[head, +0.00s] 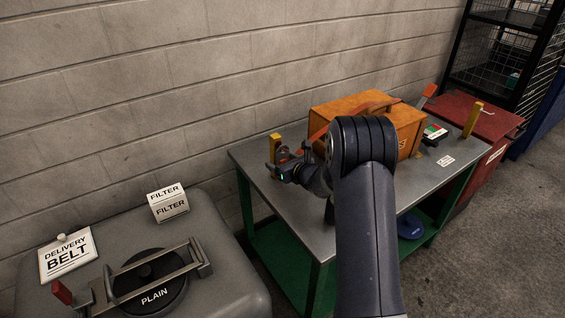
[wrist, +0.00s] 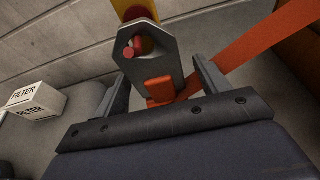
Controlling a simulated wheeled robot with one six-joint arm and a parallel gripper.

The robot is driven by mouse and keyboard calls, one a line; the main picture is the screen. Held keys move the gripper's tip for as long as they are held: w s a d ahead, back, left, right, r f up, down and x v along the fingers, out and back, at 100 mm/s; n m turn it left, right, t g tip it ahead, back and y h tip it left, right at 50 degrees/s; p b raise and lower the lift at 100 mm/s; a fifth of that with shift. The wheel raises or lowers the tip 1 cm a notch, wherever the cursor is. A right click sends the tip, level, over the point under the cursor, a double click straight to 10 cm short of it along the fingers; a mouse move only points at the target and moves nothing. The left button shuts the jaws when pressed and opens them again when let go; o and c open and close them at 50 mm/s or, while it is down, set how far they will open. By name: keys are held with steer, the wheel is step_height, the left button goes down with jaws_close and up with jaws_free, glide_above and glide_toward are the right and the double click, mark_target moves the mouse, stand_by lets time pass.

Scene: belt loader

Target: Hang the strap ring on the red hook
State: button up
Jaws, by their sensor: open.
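The strap ring (wrist: 152,68) is a grey metal plate with an opening near its top, seen between my fingers in the wrist view. The red hook (wrist: 130,50) shows its end through that opening, in front of a yellow post (wrist: 138,12). The orange strap (wrist: 255,48) joins the ring's lower end and runs up to the right. My gripper (wrist: 162,78) is open, with one finger on each side of the ring and visible gaps. In the head view my gripper (head: 281,168) is at the table's left end, beside the yellow post (head: 275,145); the hook is hard to make out there.
An orange case (head: 350,108) stands on the grey table (head: 250,160) behind my arm. A second yellow post (head: 472,120) is at the right end. A grey machine (head: 225,255) with signs stands front left. A red cabinet (head: 495,122) is right; a block wall is behind.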

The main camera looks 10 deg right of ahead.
steer(key=b+v, duration=0.1)
steer(key=v, duration=0.9)
steer(key=shift+s, duration=0.4)
steer(key=shift+r, duration=0.1)
steer(key=p+x, duration=0.1)
steer(key=x, duration=1)
steer(key=shift+d, duration=0.1)
steer(key=shift+s+d+r+p, duration=0.1)
steer(key=shift+r+p, duration=0.15)
steer(key=shift+p, duration=0.35)
steer(key=shift+s+d+r+p, duration=0.2)
steer(key=shift+s+d+p, duration=0.05)
steer(key=shift+s+p, duration=0.3)
steer(key=shift+f, duration=0.15)
